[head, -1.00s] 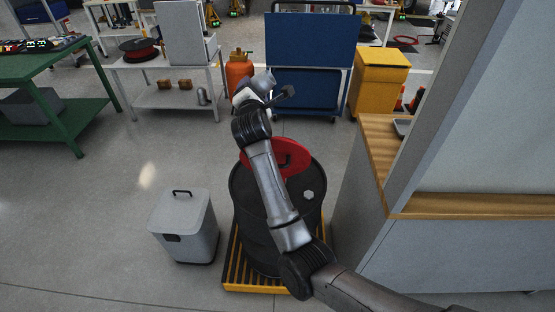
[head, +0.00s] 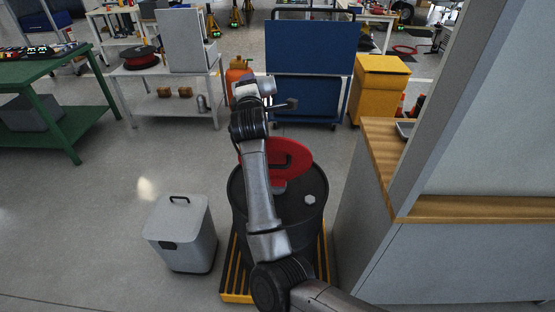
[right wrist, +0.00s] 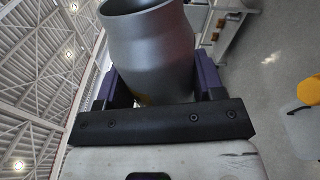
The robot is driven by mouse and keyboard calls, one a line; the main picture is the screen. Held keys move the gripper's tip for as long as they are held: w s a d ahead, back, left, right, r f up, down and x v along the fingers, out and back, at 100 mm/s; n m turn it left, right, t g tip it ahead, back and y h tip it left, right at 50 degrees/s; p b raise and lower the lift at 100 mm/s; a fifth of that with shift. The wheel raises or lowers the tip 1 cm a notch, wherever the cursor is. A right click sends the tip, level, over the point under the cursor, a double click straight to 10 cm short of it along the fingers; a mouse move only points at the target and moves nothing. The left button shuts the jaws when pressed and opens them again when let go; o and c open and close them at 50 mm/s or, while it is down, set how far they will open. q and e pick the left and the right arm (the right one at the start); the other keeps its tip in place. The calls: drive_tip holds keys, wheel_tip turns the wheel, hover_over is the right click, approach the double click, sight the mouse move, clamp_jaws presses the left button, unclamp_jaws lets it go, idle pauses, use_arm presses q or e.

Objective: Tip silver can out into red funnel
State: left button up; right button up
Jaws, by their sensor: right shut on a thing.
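The red funnel (head: 298,153) sits on top of the black drum (head: 303,225), partly hidden behind my right arm. My right gripper (head: 268,87) is beyond and above the funnel in the head view. In the right wrist view my right gripper (right wrist: 155,88) is shut on the silver can (right wrist: 148,50), a grey metal cylinder. The can's open mouth points to the top of that picture, and its contents are not visible. The wrist view is rolled, with ceiling at left and floor at right. My left gripper is not in view.
The drum stands on a yellow-edged pallet (head: 238,297). A grey lidded bin (head: 184,235) is to its left. A wood-topped counter (head: 380,160) and wall are close on the right. A blue cart (head: 310,50) and yellow cabinet (head: 382,90) stand behind.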

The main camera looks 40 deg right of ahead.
drive_tip(key=shift+f+m, duration=0.2)
drive_tip(key=shift+m, duration=0.1)
drive_tip(key=shift+s+r, duration=0.1)
drive_tip(key=shift+r, duration=0.25)
drive_tip(key=shift+m, duration=0.3)
drive_tip(key=shift+d+r+m+b, duration=0.1)
drive_tip(key=shift+r+m+b, duration=0.2)
drive_tip(key=shift+m, duration=0.2)
drive_tip(key=shift+s+d+f+m+b, duration=0.1)
drive_tip(key=shift+f+m+b, duration=0.1)
drive_tip(key=shift+m+b, duration=0.15)
drive_tip(key=shift+a+f+m+b, duration=0.1)
drive_tip(key=shift+a+m+b, duration=0.25)
drive_tip(key=shift+m+b, duration=0.1)
drive_tip(key=shift+m, duration=0.3)
